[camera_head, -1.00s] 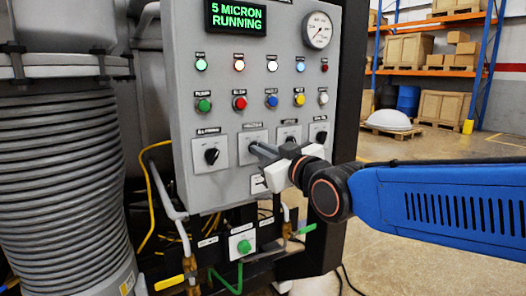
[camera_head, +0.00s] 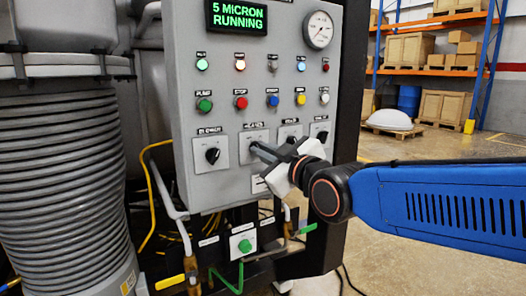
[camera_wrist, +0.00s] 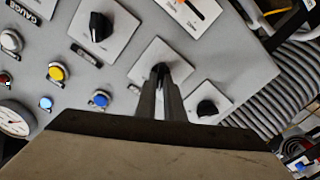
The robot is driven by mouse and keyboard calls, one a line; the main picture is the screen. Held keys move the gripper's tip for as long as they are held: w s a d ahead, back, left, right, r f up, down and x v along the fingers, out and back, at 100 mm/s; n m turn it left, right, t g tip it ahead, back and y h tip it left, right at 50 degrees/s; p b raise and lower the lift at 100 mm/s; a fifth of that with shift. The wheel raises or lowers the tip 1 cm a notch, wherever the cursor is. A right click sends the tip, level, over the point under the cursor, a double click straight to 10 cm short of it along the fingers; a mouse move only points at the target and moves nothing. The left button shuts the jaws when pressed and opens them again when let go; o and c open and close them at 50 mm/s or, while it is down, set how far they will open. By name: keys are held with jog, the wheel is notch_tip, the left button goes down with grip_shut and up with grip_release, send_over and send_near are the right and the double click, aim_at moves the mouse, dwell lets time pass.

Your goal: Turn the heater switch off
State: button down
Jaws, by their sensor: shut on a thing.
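The grey control panel (camera_head: 233,182) carries a row of black rotary switches on pale plates. The second plate from the left (camera_head: 246,157) has a blurred label and appears to be the heater switch. My gripper (camera_head: 257,149) reaches this plate from the right, and its fingers hide the knob in the head view. In the wrist view, the dark knob (camera_wrist: 161,69) shows at the tips of my gripper (camera_wrist: 162,82). The two fingers are closed on it. The knob's pointing direction is mostly hidden.
A neighbouring switch (camera_head: 212,155) sits to the left, with others close on the right. Coloured buttons and lamps lie above, below a gauge (camera_head: 318,30) and a green display (camera_head: 236,17) reading "5 MICRON RUNNING".

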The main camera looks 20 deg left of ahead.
jog(key=c, duration=1.9)
grip_release()
jog(key=shift+o, duration=0.2)
jog(key=shift+s+d, duration=0.1)
jog(key=v, duration=1.7)
jog(key=shift+s, duration=0.1)
jog(key=w+d+f+m+g+h, duration=0.15)
jog(key=d+f+m+h, duration=0.25)
jog(key=d+f, duration=0.5)
jog(key=w+d+f+m+t+h, duration=0.1)
jog(key=w+d+f+m+h, duration=0.1)
jog(key=d+f+m+h, duration=0.65)
jog(key=s+d+f+m+g, duration=0.1)
jog(key=s+d+f+g, duration=0.1)
jog(key=s+d+f, duration=0.2)
jog(key=s+d+f+m+g+h, duration=0.1)
jog(key=s+d+f+g, duration=0.1)
jog(key=d, duration=0.6)
jog(key=s+d+f+m+g, duration=0.1)
jog(key=s+d+f+g, duration=0.1)
jog(key=s+d+f, duration=0.3)
jog(key=shift+s+d+f+m, duration=0.4)
jog(key=shift+s+d, duration=0.45)
jog(key=shift+d, duration=0.25)
